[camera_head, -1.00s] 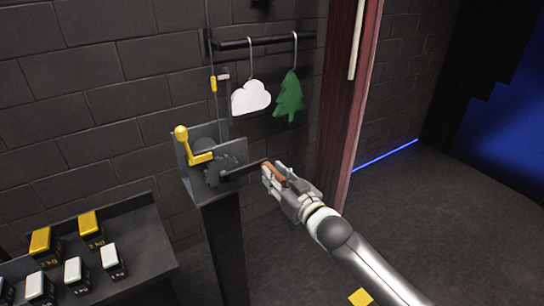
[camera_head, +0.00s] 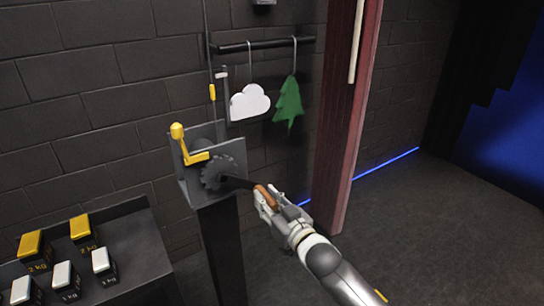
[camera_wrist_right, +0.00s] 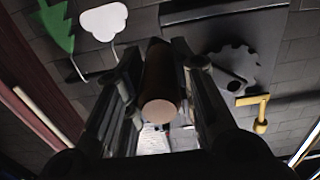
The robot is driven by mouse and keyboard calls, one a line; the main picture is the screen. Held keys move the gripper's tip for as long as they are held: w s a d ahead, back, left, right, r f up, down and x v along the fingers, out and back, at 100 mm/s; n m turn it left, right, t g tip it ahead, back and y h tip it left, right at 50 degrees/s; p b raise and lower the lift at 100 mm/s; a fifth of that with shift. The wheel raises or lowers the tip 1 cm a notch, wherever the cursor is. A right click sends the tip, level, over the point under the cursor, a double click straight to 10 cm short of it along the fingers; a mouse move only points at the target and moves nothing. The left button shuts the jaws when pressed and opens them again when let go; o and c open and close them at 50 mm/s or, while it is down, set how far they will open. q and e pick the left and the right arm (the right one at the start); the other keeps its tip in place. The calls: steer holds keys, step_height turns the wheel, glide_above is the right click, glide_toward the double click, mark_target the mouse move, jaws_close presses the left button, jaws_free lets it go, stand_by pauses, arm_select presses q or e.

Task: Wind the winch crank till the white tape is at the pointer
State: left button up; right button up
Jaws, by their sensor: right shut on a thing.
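The winch (camera_head: 186,180) is a grey bracket with a dark toothed wheel (camera_head: 216,173) on a dark post. Its dark crank arm (camera_head: 237,182) slopes down right to a brown handle (camera_head: 266,196). My right gripper (camera_head: 264,202) is shut on that handle. In the right wrist view the handle (camera_wrist_right: 160,95) lies between the fingers. A yellow lever (camera_head: 186,146) stands at the wheel's left. A thin rope rises above the winch with a yellow mark (camera_head: 212,92) on it. A small whitish piece (camera_head: 221,75) sits beside the rope; I cannot tell whether it is tape or pointer. My left gripper is not visible.
A white cloud (camera_head: 250,102) and green tree (camera_head: 288,104) hang from a dark rail (camera_head: 240,47). A reddish post (camera_head: 345,130) stands right of them. Several yellow- and white-topped weights lie on a dark shelf (camera_head: 140,245) at lower left. Floor at right is open.

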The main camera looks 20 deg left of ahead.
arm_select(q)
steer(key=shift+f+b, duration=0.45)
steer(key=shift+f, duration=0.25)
arm_select(e)
steer(key=shift+s+a+f, duration=1)
steer(key=shift+s+f, duration=0.2)
steer(key=shift+s, duration=0.05)
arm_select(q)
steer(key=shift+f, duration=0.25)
arm_select(e)
steer(key=s+a, duration=0.1)
steer(key=s, duration=0.1)
steer(key=s+a+f, duration=0.1)
steer(key=s+a, duration=0.1)
steer(key=shift+a+f, duration=0.1)
steer(key=shift+f, duration=0.05)
